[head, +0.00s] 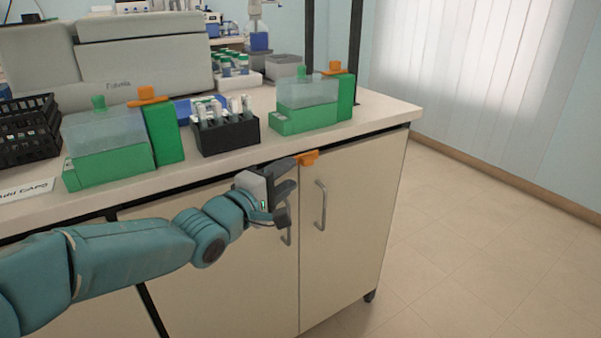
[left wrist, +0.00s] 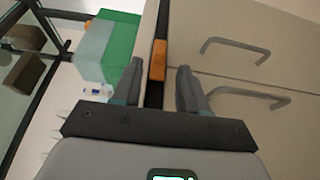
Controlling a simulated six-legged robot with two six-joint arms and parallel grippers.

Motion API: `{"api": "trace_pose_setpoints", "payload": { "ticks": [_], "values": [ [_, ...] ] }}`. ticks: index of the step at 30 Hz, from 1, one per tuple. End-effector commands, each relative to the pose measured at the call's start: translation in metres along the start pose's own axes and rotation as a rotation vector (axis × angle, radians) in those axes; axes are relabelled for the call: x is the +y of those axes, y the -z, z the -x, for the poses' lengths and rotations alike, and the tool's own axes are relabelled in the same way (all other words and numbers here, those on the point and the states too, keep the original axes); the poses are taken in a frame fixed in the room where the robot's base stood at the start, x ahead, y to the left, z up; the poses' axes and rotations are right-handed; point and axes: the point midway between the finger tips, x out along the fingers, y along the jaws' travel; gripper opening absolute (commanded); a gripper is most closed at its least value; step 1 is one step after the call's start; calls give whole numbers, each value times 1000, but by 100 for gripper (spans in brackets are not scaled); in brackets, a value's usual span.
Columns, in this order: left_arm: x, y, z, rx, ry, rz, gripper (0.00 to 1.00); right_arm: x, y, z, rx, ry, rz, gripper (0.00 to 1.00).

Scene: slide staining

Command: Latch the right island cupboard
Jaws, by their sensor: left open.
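The right island cupboard has two cream doors, the left door (head: 235,275) and the right door (head: 350,225), each with a grey bar handle. Both look closed. An orange latch (head: 306,157) sits at the top of the seam between them, under the worktop edge. My left gripper (head: 290,174) is open in front of the doors' top edge, just left of the latch. In the left wrist view the latch (left wrist: 158,60) shows beyond the gap between the open fingers (left wrist: 160,82); I cannot tell whether they touch it. My right gripper is not in view.
The worktop (head: 375,118) above carries green staining boxes (head: 302,120) with orange clips, a black rack of tubes (head: 228,138), black baskets (head: 28,130) and a large grey machine (head: 150,65). The handles (head: 321,205) stick out below my gripper. The floor at right is clear.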

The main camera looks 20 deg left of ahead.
Motion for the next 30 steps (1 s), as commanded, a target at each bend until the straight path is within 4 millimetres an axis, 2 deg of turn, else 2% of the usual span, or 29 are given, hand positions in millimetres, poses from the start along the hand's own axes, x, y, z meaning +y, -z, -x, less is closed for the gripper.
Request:
{"api": "trace_pose_setpoints", "payload": {
  "ticks": [3, 9, 20, 21, 24, 30],
  "values": [
    [-3, -1, -25, -3, 1, -1, 43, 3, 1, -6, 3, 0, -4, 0],
    [-1, 0, -49, -1, 0, -1, 43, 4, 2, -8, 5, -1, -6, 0],
    [0, 0, -54, 0, 0, -1, 43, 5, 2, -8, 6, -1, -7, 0],
    [0, 0, -54, 0, 0, -1, 30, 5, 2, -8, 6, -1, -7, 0],
    [0, 0, -54, 0, 0, -1, 0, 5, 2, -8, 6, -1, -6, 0],
    [2, 0, -54, 0, 4, -2, 0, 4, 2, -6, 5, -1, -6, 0]
  ]
}}
